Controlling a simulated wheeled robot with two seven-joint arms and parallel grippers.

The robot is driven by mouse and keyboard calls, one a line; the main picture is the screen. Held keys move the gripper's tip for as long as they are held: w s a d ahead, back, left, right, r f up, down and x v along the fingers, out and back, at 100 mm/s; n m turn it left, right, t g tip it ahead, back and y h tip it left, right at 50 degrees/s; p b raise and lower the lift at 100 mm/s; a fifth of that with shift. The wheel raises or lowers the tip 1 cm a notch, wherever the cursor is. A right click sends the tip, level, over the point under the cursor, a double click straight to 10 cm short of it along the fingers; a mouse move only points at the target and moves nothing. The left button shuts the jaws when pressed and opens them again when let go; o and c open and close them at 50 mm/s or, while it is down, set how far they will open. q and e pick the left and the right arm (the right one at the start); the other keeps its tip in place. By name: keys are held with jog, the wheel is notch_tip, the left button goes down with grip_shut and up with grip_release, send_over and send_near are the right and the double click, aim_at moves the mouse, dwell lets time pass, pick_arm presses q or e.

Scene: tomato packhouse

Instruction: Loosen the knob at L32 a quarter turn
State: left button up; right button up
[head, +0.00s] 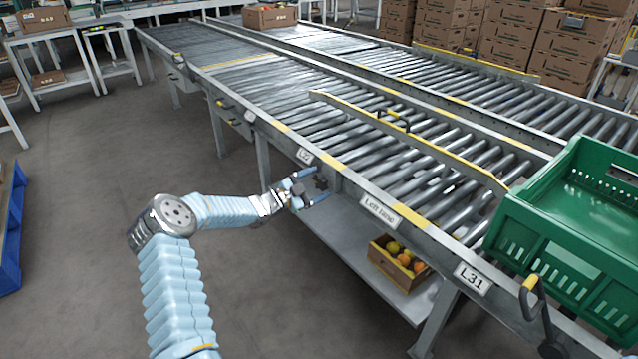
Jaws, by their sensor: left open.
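The small white label that seems to read L32 (304,156) is on the near side rail of the roller conveyor. A dark knob (321,182) sits under the rail, just right of and below that label. My left gripper (312,187) is open at the knob, one blue finger above and one below. I cannot tell whether the fingers touch it, and they partly hide it. My right gripper is out of view.
A green crate (560,240) stands on the conveyor at the right, near the L31 label (472,279) and a yellow-tipped black handle (531,284). A box of tomatoes (386,262) is on the shelf below (350,250). The floor at left is clear up to a blue pallet (12,230).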

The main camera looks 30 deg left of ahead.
pick_arm(q)
jog(key=shift+w+d, duration=0.25)
jog(key=shift+w, duration=0.45)
jog(key=c, duration=1)
